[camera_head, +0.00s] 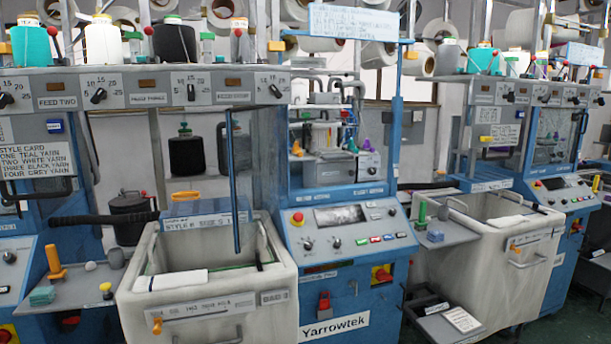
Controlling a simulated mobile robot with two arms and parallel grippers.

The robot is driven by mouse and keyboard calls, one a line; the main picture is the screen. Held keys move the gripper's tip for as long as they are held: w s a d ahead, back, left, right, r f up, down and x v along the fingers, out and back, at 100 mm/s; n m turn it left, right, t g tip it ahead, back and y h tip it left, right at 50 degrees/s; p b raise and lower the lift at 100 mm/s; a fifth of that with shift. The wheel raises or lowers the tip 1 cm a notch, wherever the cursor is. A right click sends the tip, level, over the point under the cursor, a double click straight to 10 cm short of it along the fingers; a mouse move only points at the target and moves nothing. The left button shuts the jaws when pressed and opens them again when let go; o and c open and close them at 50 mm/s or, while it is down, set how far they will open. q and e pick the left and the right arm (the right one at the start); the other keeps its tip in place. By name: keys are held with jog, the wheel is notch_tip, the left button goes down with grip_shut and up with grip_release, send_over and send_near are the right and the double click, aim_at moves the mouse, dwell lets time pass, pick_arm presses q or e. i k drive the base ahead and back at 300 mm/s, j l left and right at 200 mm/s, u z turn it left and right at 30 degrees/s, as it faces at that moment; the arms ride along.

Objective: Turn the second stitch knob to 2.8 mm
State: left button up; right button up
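No knob label legibly says "stitch", so I cannot tell which is the second stitch knob. A grey rail (146,88) across the top left carries black knobs with small scales reading 15, 20, 25. They are a far-left knob (5,100), one right of the "FEED TWO" plate (99,96), an upright one (191,92) and a tilted one (275,91). Two small dark knobs, left (308,244) and right (336,243), sit on the blue machine's sloped panel (352,232); their settings are too small to read. Neither of my grippers is in view.
A pale bin (208,297) stands in front of the left machine and another bin (488,262) at the right. Yarn cones (174,43) stand above the rail.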

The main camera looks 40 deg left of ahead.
aim_at(372, 171)
jog(key=i+j, duration=0.1)
jog(key=j, duration=0.25)
jog(key=i+j+u, duration=0.1)
jog(key=j, duration=0.2)
jog(key=i+j, duration=0.15)
jog(key=j, duration=0.2)
jog(key=k+j+u, duration=0.1)
jog(key=j, duration=0.5)
jog(key=k+j+u, duration=0.1)
jog(key=j, duration=0.55)
jog(key=k+j+u, duration=0.1)
jog(key=j, duration=0.55)
